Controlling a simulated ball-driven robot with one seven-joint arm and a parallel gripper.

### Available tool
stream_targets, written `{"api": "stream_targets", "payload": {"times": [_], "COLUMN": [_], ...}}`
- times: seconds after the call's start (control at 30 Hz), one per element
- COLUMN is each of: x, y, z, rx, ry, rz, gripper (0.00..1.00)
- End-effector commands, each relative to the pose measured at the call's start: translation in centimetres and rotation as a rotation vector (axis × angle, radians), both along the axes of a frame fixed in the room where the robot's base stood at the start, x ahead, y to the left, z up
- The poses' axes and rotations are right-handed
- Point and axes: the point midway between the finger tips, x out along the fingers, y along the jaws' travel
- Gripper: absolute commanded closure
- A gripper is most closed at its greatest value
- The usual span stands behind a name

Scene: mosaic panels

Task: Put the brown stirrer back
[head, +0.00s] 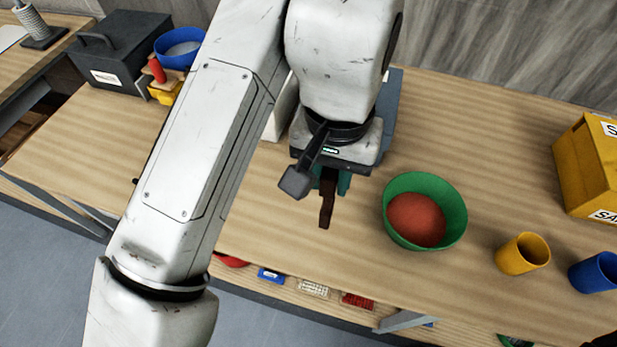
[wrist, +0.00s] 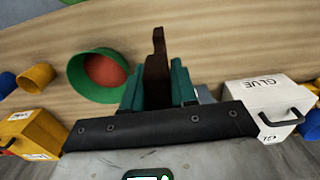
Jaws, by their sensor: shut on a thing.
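The brown stirrer (head: 326,204) is a dark brown stick that hangs down from my gripper (head: 330,182) in the head view. In the wrist view the stirrer (wrist: 157,62) stands out from between the two green fingers of my gripper (wrist: 159,88). The gripper is shut on the stirrer and holds it over the table, left of the green bowl. The green bowl (head: 455,200) holds a reddish-brown fill; it also shows in the wrist view (wrist: 82,86). The stirrer's upper end is hidden by the fingers.
A yellow cup (head: 523,254), a blue cup (head: 594,272) and a yellow box (head: 588,165) stand to the right. A white glue box (wrist: 262,98) shows in the wrist view. A black box (head: 118,50) and a blue bowl (head: 180,48) stand at the back left.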

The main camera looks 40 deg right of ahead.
Motion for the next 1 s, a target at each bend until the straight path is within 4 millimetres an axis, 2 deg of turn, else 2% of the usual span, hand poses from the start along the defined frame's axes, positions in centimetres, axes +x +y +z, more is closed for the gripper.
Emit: {"api": "stream_targets", "payload": {"times": [0.1,0.2,0.53,0.73,1.0], "x": [1.9,3.2,5.3,5.3,5.3], "y": [-0.3,-0.3,-0.4,-0.4,-0.4], "z": [-2.2,-3.5,-6.1,-8.8,-9.2], "rx": [-0.003,0.001,0.001,0.0,0.0], "ry": [0.006,0.003,0.002,0.001,0.0], "rz": [0.003,0.002,0.002,0.002,0.0], "gripper": [1.0,1.0,1.0,1.0,1.0]}}
